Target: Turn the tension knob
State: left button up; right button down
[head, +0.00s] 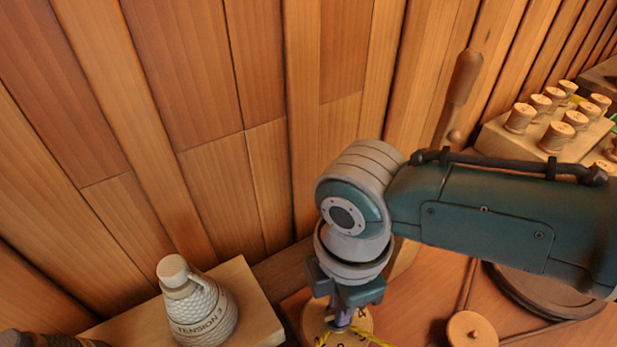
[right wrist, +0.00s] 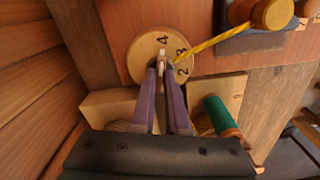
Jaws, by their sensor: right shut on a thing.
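The tension knob is a round pale wooden dial (head: 311,318) low in the head view, partly covered by my right gripper (head: 340,326). In the right wrist view the dial (right wrist: 146,50) shows the numbers 4, 3 and 2 along its top and right. My right gripper (right wrist: 163,68) is over the dial, its purple fingers shut on the small upright grip of the knob, whose pale tip shows between and beyond them. A pale textured bottle-shaped object (head: 205,308) reads "TENSION 3" and stands left of the knob. My left gripper is not visible.
A yellow twisted cord (right wrist: 215,40) runs close beside the knob. A green spool (right wrist: 221,116) lies right of my fingers. A wooden block of several spools (head: 500,140) stands at the far right. A wooden panel wall (head: 200,80) rises behind.

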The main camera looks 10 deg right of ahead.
jog(key=c, duration=0.9)
grip_release()
notch_tip(320, 180, up, 10)
jog(key=p, duration=0.2)
jog(key=shift+p, duration=0.4)
